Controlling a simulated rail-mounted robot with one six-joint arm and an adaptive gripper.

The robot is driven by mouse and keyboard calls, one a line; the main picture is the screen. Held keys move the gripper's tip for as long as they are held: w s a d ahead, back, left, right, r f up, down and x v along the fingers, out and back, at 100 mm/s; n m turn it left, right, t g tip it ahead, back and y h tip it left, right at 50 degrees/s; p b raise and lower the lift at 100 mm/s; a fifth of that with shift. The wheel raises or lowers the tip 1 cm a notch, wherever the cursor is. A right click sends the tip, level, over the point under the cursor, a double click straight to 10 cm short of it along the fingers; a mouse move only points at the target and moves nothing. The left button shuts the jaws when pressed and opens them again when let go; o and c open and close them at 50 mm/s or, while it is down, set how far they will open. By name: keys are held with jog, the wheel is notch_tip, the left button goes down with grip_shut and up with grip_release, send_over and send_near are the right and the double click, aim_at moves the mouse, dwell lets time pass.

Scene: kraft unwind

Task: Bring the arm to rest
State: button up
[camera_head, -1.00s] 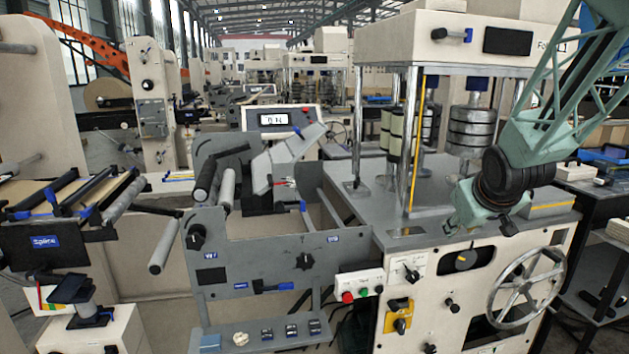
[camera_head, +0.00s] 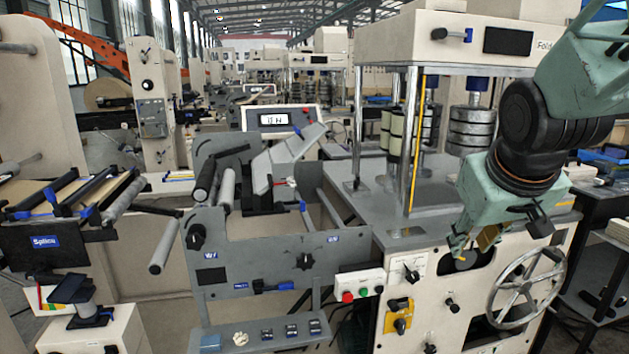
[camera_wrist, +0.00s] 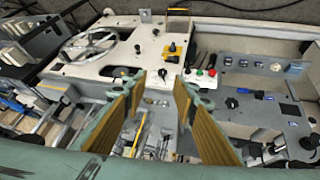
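My arm reaches in from the upper right of the head view, its links pale green with a dark joint. My gripper (camera_head: 474,240) points down and left in front of the cream machine's front panel, near its dark knob. In the wrist view my gripper (camera_wrist: 160,88) shows two yellow-brown padded fingers set well apart with nothing between them. The cream panel (camera_wrist: 120,58) shows beyond the fingertips. I see no contact between the fingers and the machine.
The handwheel (camera_head: 525,289) sits right of my gripper. A button box (camera_head: 359,284) and a yellow switch (camera_head: 398,316) are on the left. Steel posts (camera_head: 411,140) and stacked weights (camera_head: 472,128) stand behind. A dark side table (camera_head: 590,235) is at the right.

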jog(key=s+a+g, duration=0.1)
jog(key=s+a, duration=0.2)
jog(key=s, duration=0.6)
jog(key=s+a+y, duration=0.1)
jog(key=s+a, duration=0.2)
jog(key=s, duration=0.7)
jog(key=s+a+r+g, duration=0.1)
jog(key=s+a, duration=0.2)
jog(key=s, duration=0.7)
jog(key=shift+a+m+g+y, duration=0.3)
jog(key=shift+a+m+y, duration=0.1)
jog(key=shift+r+p, duration=0.95)
jog(key=shift+f, duration=0.15)
notch_tip(320, 180, down, 5)
jog(key=b, duration=0.5)
dwell(0.3)
notch_tip(320, 180, up, 5)
jog(key=p, duration=0.5)
